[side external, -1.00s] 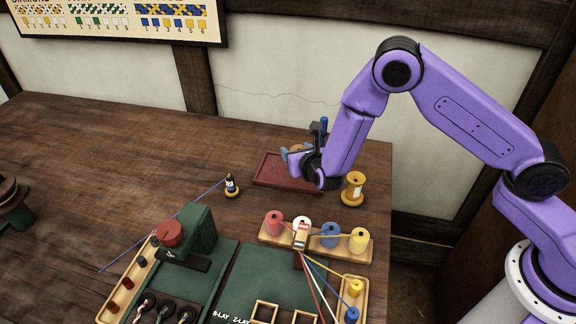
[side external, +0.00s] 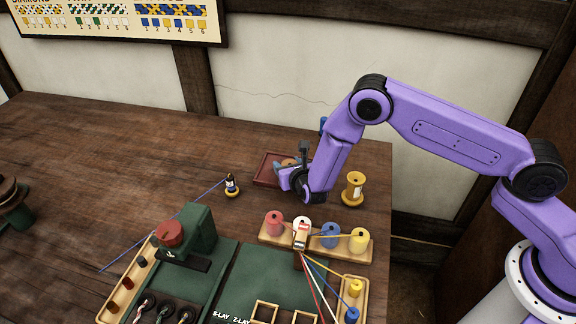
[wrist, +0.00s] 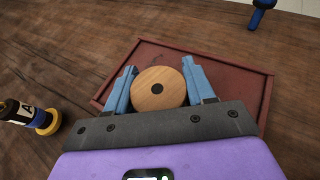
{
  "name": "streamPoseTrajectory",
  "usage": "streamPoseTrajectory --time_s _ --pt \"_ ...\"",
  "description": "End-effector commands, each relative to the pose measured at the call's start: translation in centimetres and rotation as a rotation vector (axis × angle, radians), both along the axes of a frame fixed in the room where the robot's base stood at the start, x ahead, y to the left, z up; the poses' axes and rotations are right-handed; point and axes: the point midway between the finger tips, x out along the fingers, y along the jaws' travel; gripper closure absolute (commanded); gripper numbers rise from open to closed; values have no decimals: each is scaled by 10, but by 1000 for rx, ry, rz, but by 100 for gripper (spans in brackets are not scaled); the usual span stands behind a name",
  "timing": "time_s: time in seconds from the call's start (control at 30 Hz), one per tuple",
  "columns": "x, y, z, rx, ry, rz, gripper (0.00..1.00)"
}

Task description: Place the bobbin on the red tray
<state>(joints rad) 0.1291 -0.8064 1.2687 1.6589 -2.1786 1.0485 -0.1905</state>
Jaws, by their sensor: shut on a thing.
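The bobbin shows in the wrist view as a round, light wooden end with a dark centre hole (wrist: 158,88). My gripper (wrist: 158,84) is shut on it, with one blue finger on each side. The red tray (wrist: 236,80) lies beneath and around the bobbin in the wrist view. In the side view, my gripper (side external: 287,170) is low over the red tray (side external: 263,171), and only a bit of the bobbin (side external: 289,162) shows. The gripper and arm hide much of the tray there. I cannot tell whether the bobbin touches the tray.
A yellow spool (side external: 354,188) stands right of my gripper. A blue object (side external: 323,125) is behind my arm. A rack of coloured spools (side external: 270,238) is in front.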

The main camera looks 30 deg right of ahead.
Motion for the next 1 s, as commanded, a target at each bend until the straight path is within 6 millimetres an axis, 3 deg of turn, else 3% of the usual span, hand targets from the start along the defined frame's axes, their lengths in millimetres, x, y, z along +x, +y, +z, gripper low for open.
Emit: streamPoseTrajectory --time_s 0.13,0.17,0.2,0.23,0.67,1.0 --pt "0 0 -3 -1 1 0 77" --pt "0 0 -3 0 1 0 40" --pt "0 0 -3 0 1 0 27" --pt "0 0 -3 0 1 0 21" --pt "-4 2 2 0 1 2 21" --pt "-58 13 25 -2 1 5 21"
